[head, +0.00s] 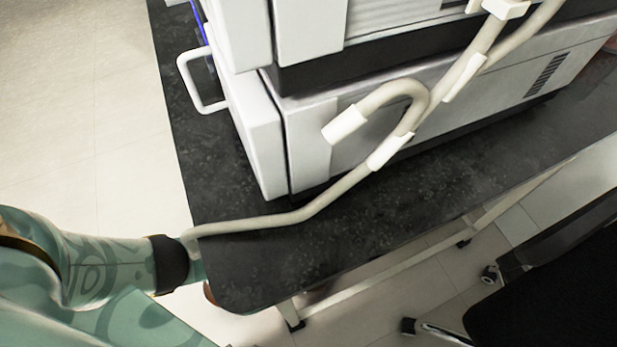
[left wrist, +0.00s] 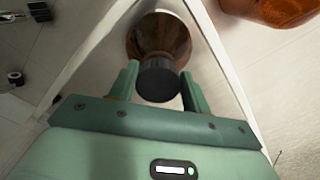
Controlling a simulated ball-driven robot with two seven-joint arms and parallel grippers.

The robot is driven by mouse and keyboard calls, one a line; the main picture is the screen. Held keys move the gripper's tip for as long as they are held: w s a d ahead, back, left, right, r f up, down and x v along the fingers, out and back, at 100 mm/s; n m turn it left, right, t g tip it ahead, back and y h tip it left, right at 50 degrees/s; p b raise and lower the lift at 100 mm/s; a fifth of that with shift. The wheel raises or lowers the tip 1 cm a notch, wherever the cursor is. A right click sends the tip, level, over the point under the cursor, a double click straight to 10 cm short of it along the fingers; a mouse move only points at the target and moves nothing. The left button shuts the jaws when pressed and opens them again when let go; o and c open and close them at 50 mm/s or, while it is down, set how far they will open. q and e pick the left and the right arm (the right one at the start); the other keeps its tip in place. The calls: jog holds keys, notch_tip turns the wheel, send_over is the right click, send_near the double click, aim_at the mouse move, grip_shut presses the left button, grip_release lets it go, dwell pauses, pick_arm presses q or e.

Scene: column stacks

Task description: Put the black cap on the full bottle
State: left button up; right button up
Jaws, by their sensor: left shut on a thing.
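In the left wrist view, my left gripper (left wrist: 158,82) has a green finger on each side of the black cap (left wrist: 158,82) and is shut on it. A brown amber bottle (left wrist: 160,32) is right behind the cap, in line with it. I cannot tell whether the cap touches the bottle's neck or sits on it, nor how full the bottle is. A second amber-brown object (left wrist: 285,8) is cut off at the top right. In the head view my left arm reaches in from the left and its gripper is hidden by the counter. My right gripper is not in view.
In the head view a dark counter (head: 260,265) carries a white lab instrument (head: 300,150) with a pale tube (head: 270,222) lying across its front. A black chair (head: 535,295) stands at the lower right. Pale floor (head: 90,110) is open at the left.

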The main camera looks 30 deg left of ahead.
pick_arm(q)
jog(key=shift+f, duration=0.85)
dwell(1.1)
jog(key=o, duration=1)
jog(key=shift+r, duration=0.1)
